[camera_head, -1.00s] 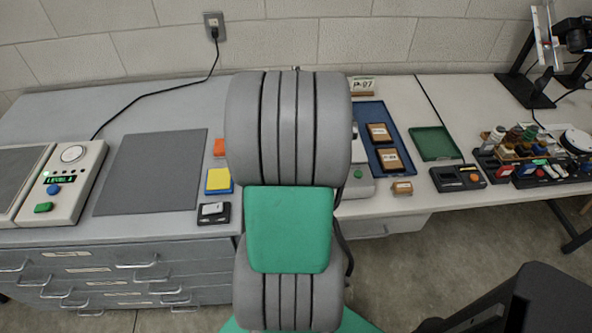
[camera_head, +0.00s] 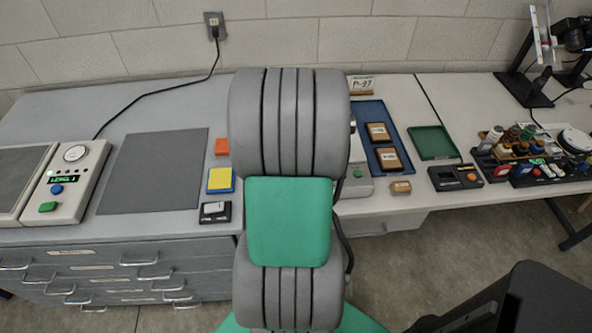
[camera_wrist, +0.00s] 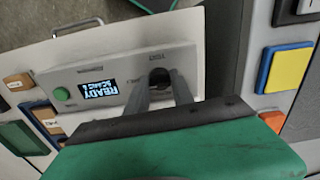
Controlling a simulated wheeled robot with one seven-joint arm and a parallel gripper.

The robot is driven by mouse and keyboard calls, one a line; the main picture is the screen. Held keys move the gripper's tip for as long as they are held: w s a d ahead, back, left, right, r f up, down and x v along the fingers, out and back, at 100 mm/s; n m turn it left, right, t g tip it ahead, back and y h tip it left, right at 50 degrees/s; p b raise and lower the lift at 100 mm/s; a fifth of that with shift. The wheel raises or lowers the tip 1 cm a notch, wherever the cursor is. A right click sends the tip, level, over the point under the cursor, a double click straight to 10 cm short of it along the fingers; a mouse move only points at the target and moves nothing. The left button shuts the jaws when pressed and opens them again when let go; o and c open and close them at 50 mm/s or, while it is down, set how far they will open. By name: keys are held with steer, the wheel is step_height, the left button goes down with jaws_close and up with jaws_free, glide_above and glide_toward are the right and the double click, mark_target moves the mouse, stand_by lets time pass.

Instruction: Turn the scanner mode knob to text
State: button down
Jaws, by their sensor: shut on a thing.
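The scanner's grey control panel (camera_wrist: 120,72) shows upside down in the wrist view, with a lit display (camera_wrist: 98,88) that seems to read READY and a green button (camera_wrist: 61,94). The dark mode knob (camera_wrist: 160,73) is at the panel's right part. My gripper (camera_wrist: 162,84) is shut on the knob, one finger on each side. Small labels stand around the knob; one above it looks like TEXT. The knob's pointer is hidden by the fingers. In the head view my arm hides most of the scanner; only its right edge (camera_head: 360,170) shows.
A blue tray (camera_head: 370,111) with brown boxes, a small brown box (camera_head: 400,187) and a green tray (camera_head: 450,155) lie right of the scanner. A yellow-and-blue block (camera_head: 220,180) and a grey mat (camera_head: 150,170) lie left. Another console (camera_head: 75,180) stands far left.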

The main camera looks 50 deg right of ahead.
steer(key=m, duration=0.4)
steer(key=shift+r+m+p, duration=0.1)
steer(key=shift+m+p, duration=0.2)
steer(key=shift+m, duration=0.1)
steer(key=m, duration=0.4)
steer(key=m+p, duration=0.1)
steer(key=m, duration=0.8)
steer(key=shift+m, duration=0.4)
steer(key=c, duration=1.4)
jaws_free()
steer(key=shift+o, duration=0.2)
step_height(320, 180, up, 8)
steer(key=shift+f, duration=0.15)
